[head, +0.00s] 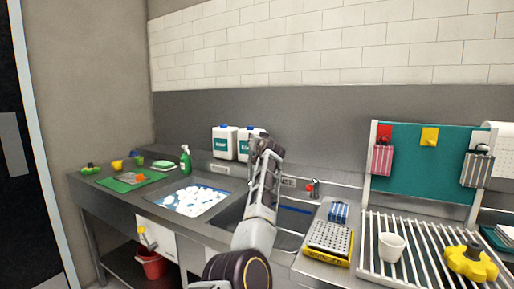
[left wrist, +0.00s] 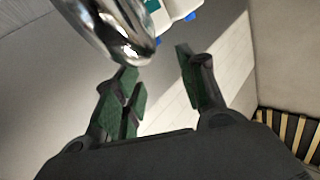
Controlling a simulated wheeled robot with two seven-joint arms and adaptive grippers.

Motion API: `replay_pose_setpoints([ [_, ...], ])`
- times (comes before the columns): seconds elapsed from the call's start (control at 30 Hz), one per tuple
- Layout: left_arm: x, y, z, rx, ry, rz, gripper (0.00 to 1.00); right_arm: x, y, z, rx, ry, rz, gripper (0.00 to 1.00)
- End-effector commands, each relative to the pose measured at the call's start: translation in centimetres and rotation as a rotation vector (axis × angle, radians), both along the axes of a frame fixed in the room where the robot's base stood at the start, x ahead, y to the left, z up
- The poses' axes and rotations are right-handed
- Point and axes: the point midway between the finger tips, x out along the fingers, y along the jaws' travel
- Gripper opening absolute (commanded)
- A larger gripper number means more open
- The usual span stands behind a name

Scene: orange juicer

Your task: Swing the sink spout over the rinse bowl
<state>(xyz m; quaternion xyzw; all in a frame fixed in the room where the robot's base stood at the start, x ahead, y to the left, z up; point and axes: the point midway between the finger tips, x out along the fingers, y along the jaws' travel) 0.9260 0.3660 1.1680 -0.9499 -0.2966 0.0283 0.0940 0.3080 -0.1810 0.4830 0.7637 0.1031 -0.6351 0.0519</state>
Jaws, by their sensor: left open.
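The chrome sink spout (left wrist: 118,28) crosses the upper left of the left wrist view, its rounded end close to the left fingertip. My left gripper (left wrist: 160,85) is open, with nothing between its fingers; whether the spout touches a finger is unclear. In the head view my left gripper (head: 265,148) is above the sink, and its arm hides most of the spout. A plain dark sink bowl (head: 292,240) lies behind and right of my arm. A second bowl (head: 222,193), holding white foam, is to its left. No label shows which is the rinse bowl. My right gripper is not in view.
A red-topped tap fitting (head: 315,186) stands behind the sink. White jugs (head: 224,141) and a green spray bottle (head: 185,160) stand at the back left. A perforated tray (head: 329,240) and a slatted rack (head: 412,270) are to the right.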

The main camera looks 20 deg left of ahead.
Motion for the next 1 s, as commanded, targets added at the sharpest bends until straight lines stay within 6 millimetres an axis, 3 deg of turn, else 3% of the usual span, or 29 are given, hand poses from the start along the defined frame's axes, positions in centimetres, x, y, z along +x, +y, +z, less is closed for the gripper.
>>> replay_pose_setpoints([
  [0.2, 0.0, 0.1, 3.1, 0.0, 0.001, 0.001, 0.41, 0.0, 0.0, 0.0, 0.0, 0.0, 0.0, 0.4],
  [0.4, 0.0, 0.1, 4.8, -0.002, 0.002, 0.002, 0.41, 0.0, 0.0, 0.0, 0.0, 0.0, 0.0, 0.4],
  [1.0, 0.0, 0.1, 5.5, -0.003, 0.004, 0.002, 0.41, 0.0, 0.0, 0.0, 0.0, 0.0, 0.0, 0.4],
])
